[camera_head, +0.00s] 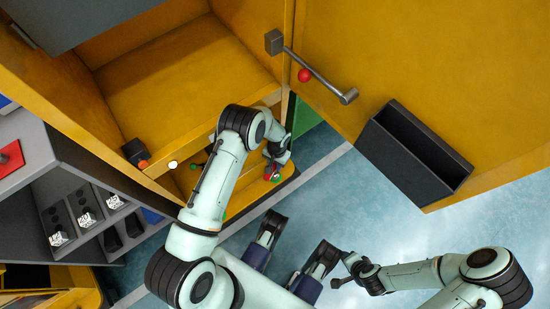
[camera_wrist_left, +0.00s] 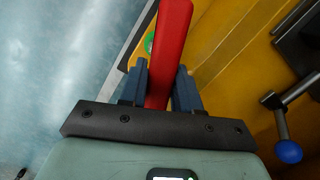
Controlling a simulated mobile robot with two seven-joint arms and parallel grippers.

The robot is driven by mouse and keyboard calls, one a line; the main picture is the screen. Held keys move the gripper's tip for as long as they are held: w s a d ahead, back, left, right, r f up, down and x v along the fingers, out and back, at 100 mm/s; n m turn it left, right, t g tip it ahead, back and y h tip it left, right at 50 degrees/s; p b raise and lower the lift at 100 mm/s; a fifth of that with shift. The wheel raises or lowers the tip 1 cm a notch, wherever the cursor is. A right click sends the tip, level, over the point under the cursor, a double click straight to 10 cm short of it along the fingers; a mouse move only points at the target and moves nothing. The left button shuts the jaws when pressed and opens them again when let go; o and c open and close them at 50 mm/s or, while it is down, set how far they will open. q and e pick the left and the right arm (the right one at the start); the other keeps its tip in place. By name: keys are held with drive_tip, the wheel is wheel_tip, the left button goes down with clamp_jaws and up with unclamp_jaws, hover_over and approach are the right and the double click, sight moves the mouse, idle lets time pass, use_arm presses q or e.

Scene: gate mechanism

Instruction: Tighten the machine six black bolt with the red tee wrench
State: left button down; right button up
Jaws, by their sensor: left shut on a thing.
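My left gripper (camera_head: 272,166) is at the low yellow compartment, under the open cabinet. In the left wrist view its blue fingers (camera_wrist_left: 162,76) are shut on a red bar, the red tee wrench (camera_wrist_left: 171,40). A small part of red also shows by the gripper in the head view (camera_head: 274,175). I cannot make out the black bolt in either view. My right gripper (camera_head: 343,277) is over the floor at the lower right, too small to tell open or shut.
The yellow door (camera_head: 400,60) stands open with a grey handle bar (camera_head: 318,72) and a dark bin (camera_head: 415,155). A grey shelf (camera_head: 80,190) with several dark slots is at the left. A lever with a blue knob (camera_wrist_left: 288,151) is close to the right in the wrist view.

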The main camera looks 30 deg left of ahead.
use_arm(q)
drive_tip(key=shift+w+r+p, duration=0.15)
drive_tip(key=shift+r+p, duration=1.25)
drive_tip(key=shift+r, duration=1.35)
